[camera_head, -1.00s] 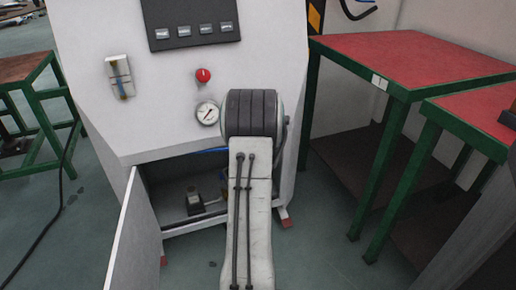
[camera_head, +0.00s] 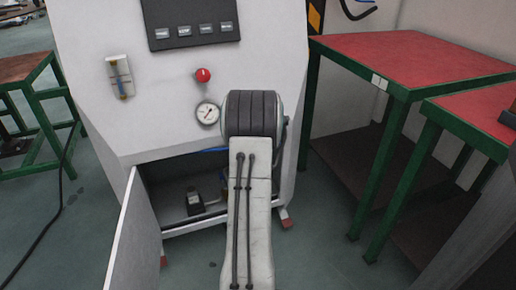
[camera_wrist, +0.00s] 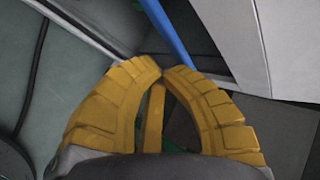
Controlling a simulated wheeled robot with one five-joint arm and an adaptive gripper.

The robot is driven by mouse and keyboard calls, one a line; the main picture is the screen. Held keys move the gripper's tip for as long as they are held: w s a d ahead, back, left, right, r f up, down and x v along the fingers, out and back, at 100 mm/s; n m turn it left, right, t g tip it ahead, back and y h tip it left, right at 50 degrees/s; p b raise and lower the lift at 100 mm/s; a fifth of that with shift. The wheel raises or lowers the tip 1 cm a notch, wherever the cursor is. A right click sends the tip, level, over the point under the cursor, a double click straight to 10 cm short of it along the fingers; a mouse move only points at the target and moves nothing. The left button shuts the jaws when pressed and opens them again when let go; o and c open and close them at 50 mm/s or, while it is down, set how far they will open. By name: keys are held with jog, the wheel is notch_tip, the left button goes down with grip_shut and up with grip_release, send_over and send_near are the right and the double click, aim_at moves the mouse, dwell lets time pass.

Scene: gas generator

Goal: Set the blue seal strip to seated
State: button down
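The blue seal strip (camera_head: 213,150) shows in the head view as a short blue piece along the top of the open cabinet bay, partly hidden by my arm. In the wrist view the blue strip (camera_wrist: 172,35) runs slantwise from the top edge down behind my fingertips. My gripper (camera_wrist: 162,70) has yellow fingers whose tips meet, with nothing clearly held between them. The strip passes beyond the tips; I cannot tell whether they touch it. My gripper is hidden behind my arm in the head view.
The white generator cabinet (camera_head: 160,110) has an open lower door (camera_head: 137,235) at left. A red knob (camera_head: 203,75) and a gauge (camera_head: 208,113) sit above the bay. A small dark device (camera_head: 194,202) stands inside. Red-topped tables (camera_head: 420,60) stand at right.

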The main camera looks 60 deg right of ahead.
jog(key=shift+w+d, duration=0.7)
jog(key=shift+d, duration=0.2)
jog(key=shift+w+d, duration=0.65)
jog(key=shift+d, duration=0.2)
dwell(2.4)
jog(key=shift+w+d+r, duration=0.3)
jog(key=shift+w+d, duration=0.3)
jog(key=shift+d, duration=0.05)
dwell(1.1)
jog(key=shift+a, duration=0.15)
jog(key=s+a+b, duration=0.4)
jog(key=a, duration=0.1)
jog(key=shift+s+a, duration=0.15)
jog(key=shift+a, duration=0.05)
dwell(0.8)
jog(key=shift+s+a, duration=0.1)
